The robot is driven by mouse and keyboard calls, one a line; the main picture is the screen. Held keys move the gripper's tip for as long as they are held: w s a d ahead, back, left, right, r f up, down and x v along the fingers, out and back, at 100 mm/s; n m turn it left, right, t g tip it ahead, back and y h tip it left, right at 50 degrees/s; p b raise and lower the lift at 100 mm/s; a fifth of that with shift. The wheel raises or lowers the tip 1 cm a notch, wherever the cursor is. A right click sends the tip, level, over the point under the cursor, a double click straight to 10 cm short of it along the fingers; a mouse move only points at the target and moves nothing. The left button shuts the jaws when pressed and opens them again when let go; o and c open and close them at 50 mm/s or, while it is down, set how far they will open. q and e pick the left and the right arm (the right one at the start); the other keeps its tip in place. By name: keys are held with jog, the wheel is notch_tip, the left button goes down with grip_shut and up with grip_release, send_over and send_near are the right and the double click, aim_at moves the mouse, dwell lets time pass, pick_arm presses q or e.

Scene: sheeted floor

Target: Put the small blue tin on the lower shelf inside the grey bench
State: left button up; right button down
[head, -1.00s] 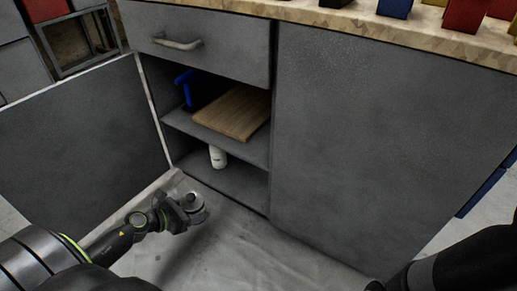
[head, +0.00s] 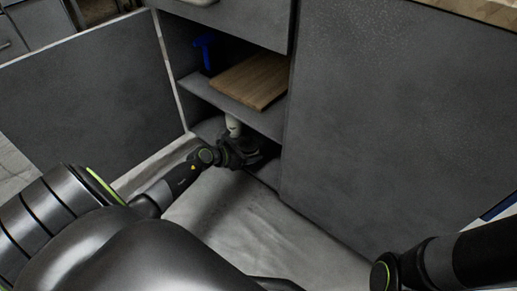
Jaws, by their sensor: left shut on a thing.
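The grey bench (head: 375,130) stands ahead with its left compartment open. Its lower shelf (head: 207,128) is the compartment's floor, low down and in shadow. My left gripper (head: 258,155) is at the mouth of the lower space, just right of and in front of a white cylinder (head: 233,126). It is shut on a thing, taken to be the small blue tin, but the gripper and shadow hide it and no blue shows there. I cannot tell whether it touches the shelf. My right arm is at the lower right; its gripper is out of the picture.
The upper shelf (head: 232,104) is close above my left gripper and bears a wooden board (head: 252,80) and a blue object (head: 204,48). The open door (head: 90,90) stands to the left. A drawer front (head: 235,18) is above. The sheeted floor (head: 235,220) in front is clear.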

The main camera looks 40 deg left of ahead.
pick_arm(q)
jog(key=w+b, duration=0.1)
jog(key=w, duration=0.1)
jog(key=w+d+b, duration=0.1)
jog(key=w, duration=0.1)
jog(key=shift+w+d+f, duration=0.2)
jog(key=shift+w, duration=0.1)
jog(key=shift+s+f+b, duration=0.2)
jog(key=shift+f+b, duration=0.15)
jog(key=shift+f, duration=0.2)
jog(key=shift+f, duration=0.1)
jog(key=o, duration=1.2)
